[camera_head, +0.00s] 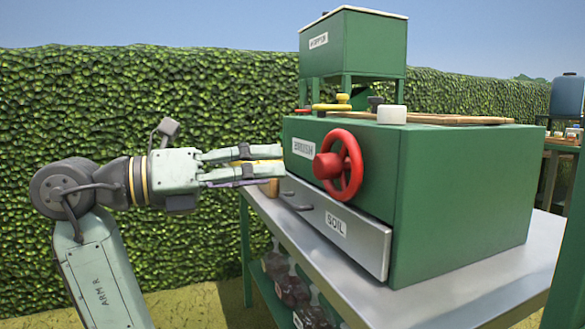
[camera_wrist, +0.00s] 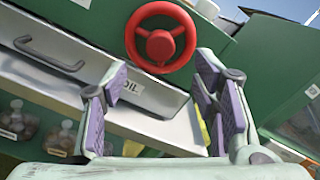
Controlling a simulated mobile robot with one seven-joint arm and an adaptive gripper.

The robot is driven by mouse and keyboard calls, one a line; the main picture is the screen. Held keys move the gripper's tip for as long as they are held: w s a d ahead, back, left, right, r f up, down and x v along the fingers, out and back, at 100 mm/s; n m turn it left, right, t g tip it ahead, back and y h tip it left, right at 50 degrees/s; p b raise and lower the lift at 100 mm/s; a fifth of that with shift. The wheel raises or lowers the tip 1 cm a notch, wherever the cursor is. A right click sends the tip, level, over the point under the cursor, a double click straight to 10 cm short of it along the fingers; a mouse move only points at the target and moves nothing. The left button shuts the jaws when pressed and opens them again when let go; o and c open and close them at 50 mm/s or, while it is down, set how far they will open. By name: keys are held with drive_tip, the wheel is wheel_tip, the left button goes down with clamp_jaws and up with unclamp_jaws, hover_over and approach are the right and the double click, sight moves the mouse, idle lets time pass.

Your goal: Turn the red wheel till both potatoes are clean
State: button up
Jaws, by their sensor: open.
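The red wheel (camera_head: 338,165) is mounted on the front of a green box-shaped machine (camera_head: 455,190), above a metal drawer labelled SOIL (camera_head: 350,232). My gripper (camera_head: 276,164) is to the left of the wheel in the head view, with its fingers apart and nothing seen between them. In the wrist view, the wheel (camera_wrist: 160,38) is beyond the fingertips, near the top, and my open gripper (camera_wrist: 160,85) does not touch it. No potatoes can be made out; the inside of the machine is hidden.
The machine stands on a metal-topped table (camera_head: 480,275) with jars (camera_head: 285,285) on a shelf below. A green hopper (camera_head: 353,48) rises behind it. A white knob (camera_head: 391,114) and a yellow handle (camera_head: 333,105) are on top. A hedge (camera_head: 150,100) closes the back.

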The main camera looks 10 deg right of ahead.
drive_tip(key=shift+s+a, duration=0.15)
drive_tip(key=shift+a, duration=0.6)
drive_tip(key=shift+s+a, duration=0.15)
drive_tip(key=shift+a, duration=0.6)
